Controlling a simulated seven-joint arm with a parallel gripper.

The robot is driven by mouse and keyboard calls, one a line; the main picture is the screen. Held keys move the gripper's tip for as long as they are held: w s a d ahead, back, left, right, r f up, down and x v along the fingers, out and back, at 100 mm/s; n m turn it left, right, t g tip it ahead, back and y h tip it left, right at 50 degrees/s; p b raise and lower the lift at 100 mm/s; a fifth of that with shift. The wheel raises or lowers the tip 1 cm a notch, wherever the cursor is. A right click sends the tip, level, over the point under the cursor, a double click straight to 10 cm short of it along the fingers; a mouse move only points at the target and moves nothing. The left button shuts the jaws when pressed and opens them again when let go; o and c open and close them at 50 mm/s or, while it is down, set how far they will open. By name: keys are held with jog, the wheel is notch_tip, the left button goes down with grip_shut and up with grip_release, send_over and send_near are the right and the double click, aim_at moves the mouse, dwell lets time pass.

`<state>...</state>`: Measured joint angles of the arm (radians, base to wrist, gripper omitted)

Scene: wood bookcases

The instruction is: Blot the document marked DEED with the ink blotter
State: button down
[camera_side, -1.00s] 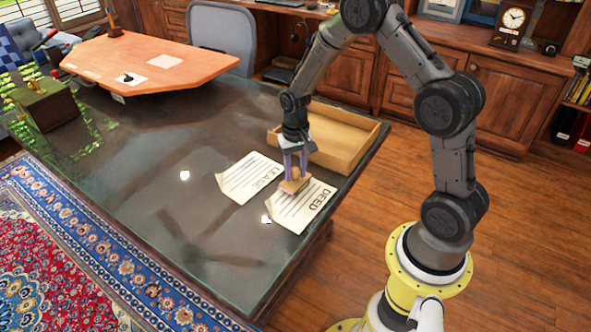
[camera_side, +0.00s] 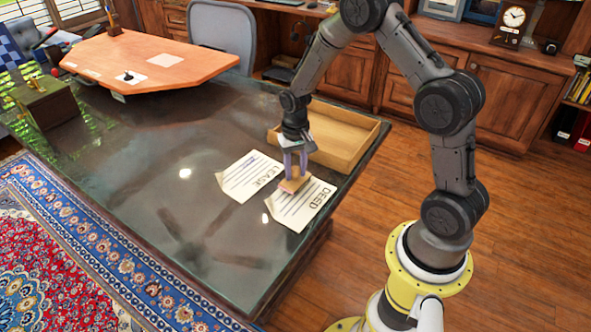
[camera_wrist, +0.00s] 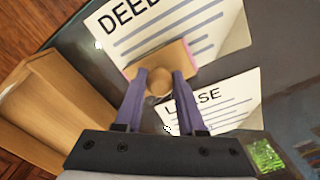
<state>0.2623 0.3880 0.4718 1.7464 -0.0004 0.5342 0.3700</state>
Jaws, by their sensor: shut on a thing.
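The DEED document (camera_side: 303,207) lies on the dark glossy desk near its right edge. It also shows at the top of the wrist view (camera_wrist: 165,28). The LEASE document (camera_side: 248,177) lies just left of it. My gripper (camera_side: 292,176) is shut on the knob of the ink blotter (camera_side: 296,184), a wooden block with a pinkish lower edge. In the wrist view the blotter (camera_wrist: 173,60) overlaps the DEED sheet's lined part, at its edge nearer LEASE. It looks down on or very close to the paper; I cannot tell whether it touches.
An open wooden tray (camera_side: 345,142) stands on the desk just behind my gripper. A wooden box (camera_side: 47,103) sits at the far left of the desk. The desk's middle (camera_side: 150,180) is clear. A raised orange-brown desktop (camera_side: 150,62) lies behind.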

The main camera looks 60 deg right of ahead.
jog(key=shift+r, duration=3.5)
